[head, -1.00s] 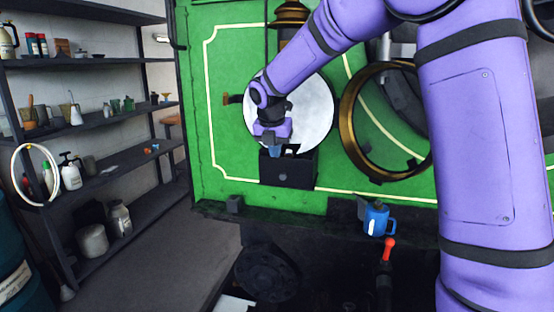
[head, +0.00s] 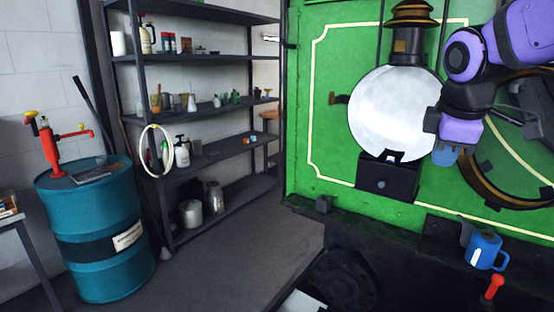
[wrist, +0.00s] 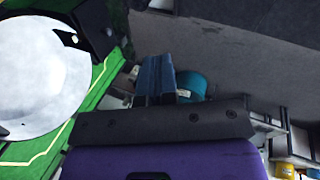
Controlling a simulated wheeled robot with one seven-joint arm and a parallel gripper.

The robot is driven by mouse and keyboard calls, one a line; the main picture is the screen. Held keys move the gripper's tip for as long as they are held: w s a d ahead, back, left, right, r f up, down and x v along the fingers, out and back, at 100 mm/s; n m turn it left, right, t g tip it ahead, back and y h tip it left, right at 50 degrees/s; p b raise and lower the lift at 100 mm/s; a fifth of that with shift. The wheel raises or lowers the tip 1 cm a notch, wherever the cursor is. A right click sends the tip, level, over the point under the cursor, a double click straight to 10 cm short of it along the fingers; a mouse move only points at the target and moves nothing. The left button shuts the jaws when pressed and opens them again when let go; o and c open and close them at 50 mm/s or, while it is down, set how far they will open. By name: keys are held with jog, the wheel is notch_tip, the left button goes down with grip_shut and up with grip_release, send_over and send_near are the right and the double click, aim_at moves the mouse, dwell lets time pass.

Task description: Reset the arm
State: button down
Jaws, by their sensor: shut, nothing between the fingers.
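My gripper (head: 446,156) is at the right of the head view, with my purple arm folded above it. Its blue fingers also show in the wrist view (wrist: 155,80), close together with nothing between them. It hangs in front of the green tram wall, beside the right edge of the round white disc (head: 395,112). The disc shows at the left of the wrist view too. My gripper appears clear of the black box (head: 388,182) below the disc. The box has a notch in its top.
A blue jug (head: 485,250) and a red-topped lever (head: 493,288) are low on the right, below my gripper. A brass ring (head: 490,190) is behind my arm. At left stand a shelf rack (head: 205,148) and a teal barrel (head: 98,240). Open floor (head: 245,255) lies between rack and tram.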

jog(key=s+f+m, duration=0.2)
jog(key=s+m, duration=0.4)
jog(key=s, duration=0.2)
jog(key=s+f+m+t+y, duration=0.1)
jog(key=s+m, duration=0.6)
jog(key=s, duration=0.2)
jog(key=shift+d+f, duration=0.3)
jog(key=shift+f, duration=0.05)
jog(key=shift+s, duration=0.1)
